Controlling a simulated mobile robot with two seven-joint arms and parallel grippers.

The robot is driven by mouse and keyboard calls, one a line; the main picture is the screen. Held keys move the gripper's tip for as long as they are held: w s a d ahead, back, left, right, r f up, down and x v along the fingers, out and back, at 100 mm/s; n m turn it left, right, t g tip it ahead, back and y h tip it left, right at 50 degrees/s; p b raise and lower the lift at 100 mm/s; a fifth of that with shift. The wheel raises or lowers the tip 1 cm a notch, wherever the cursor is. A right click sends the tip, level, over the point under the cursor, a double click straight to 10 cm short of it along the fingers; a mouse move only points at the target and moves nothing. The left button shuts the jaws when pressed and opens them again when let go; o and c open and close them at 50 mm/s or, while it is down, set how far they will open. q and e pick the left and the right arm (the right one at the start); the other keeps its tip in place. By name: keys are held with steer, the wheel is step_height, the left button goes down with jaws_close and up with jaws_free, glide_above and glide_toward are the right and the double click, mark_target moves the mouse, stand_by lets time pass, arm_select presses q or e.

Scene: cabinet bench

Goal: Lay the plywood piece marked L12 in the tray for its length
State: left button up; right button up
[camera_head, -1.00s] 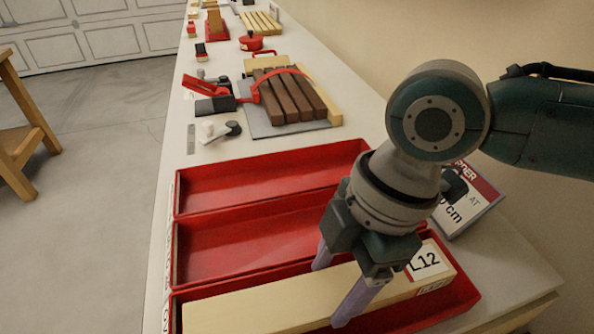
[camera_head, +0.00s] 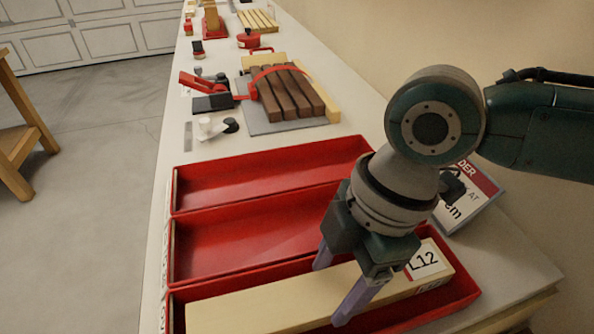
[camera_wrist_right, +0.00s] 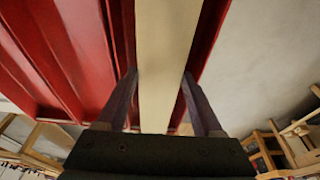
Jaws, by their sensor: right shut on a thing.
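The plywood piece marked L12 (camera_head: 255,302) is a long pale bar with a white label at its right end. It lies lengthwise within the walls of the nearest red tray (camera_head: 440,307). I cannot tell whether its underside touches the tray floor. My right gripper (camera_head: 332,291) is shut on the piece, one purple finger on each long side, right of its middle. In the right wrist view the piece (camera_wrist_right: 166,50) runs between the two fingers (camera_wrist_right: 160,78). My left gripper is not in view.
The middle red tray (camera_head: 250,238) and far red tray (camera_head: 270,178) are empty. A sign (camera_head: 468,195) stands behind my right wrist. Farther along the bench are a red-handled clamp (camera_head: 205,85) and dark brown bars (camera_head: 285,95) on a grey plate.

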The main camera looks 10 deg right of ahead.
steer(key=shift+r, duration=0.1)
steer(key=o, duration=1.5)
steer(key=p+v, duration=0.3)
steer(key=shift+a, duration=0.35)
steer(key=p+v, duration=0.2)
steer(key=a+p+v, duration=0.1)
steer(key=p+v, duration=0.1)
steer(key=p, duration=0.1)
steer(key=p+v, duration=0.2)
steer(key=shift+a+r+p, duration=0.25)
steer(key=shift+r+p, duration=0.05)
steer(key=shift+r, duration=0.3)
